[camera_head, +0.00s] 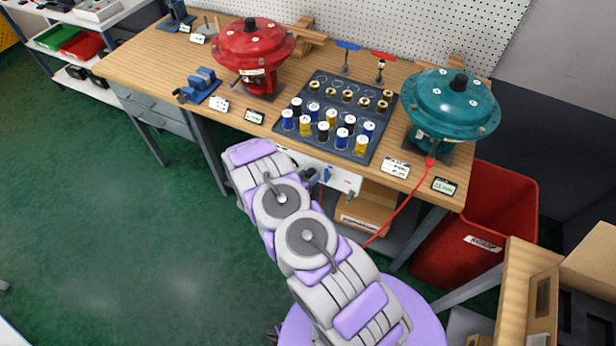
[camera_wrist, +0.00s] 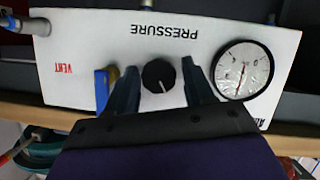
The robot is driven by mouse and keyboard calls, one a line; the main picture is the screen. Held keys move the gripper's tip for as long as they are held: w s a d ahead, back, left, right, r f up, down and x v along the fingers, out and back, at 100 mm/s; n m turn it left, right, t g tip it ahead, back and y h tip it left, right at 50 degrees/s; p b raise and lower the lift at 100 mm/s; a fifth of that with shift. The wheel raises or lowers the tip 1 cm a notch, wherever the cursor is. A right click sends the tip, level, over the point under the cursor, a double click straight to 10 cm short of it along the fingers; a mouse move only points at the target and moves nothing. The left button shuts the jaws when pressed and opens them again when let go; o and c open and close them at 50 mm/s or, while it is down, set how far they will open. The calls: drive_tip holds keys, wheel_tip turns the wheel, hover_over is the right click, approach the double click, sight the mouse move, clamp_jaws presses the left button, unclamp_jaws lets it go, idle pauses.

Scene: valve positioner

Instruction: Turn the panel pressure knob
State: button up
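The white pressure panel (camera_wrist: 90,35) appears upside down in the wrist view, with the word PRESSURE on it. The black pressure knob (camera_wrist: 158,75) has a white pointer mark that runs toward the lower right of the picture. My gripper (camera_wrist: 162,75) is open, with one dark finger on each side of the knob. Narrow white gaps show between the fingers and the knob, so neither looks in contact. In the head view the panel (camera_head: 345,182) hangs under the bench front; my arm hides its left part and the knob.
A round gauge (camera_wrist: 243,70) sits right of the fingers and a blue lever (camera_wrist: 102,88) by VENT sits left, both close. The bench (camera_head: 150,65) holds a red actuator (camera_head: 252,45), a teal actuator (camera_head: 450,103) and a tray of cylinders (camera_head: 340,95). A red hose (camera_head: 405,203) hangs at right.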

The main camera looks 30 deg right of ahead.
drive_tip(key=c, duration=0.8)
drive_tip(key=shift+m, duration=0.3)
drive_tip(key=shift+s+d+m+t+y+p, duration=0.1)
drive_tip(key=shift+m+t+y+p, duration=0.35)
drive_tip(key=shift+m+t+y, duration=0.35)
drive_tip(key=m+t, duration=0.1)
drive_tip(key=m, duration=0.1)
drive_tip(key=shift+s+f+m+b, duration=0.1)
drive_tip(key=shift+m+b, duration=0.3)
drive_tip(key=shift+s+d+f+m+t+y+b, duration=0.1)
drive_tip(key=shift+m+t+y+b, duration=0.2)
drive_tip(key=shift+m+t+b, duration=0.75)
drive_tip(key=shift+m+t+y+b, duration=0.3)
drive_tip(key=shift+m+t+b, duration=0.35)
drive_tip(key=shift+m+b, duration=0.8)
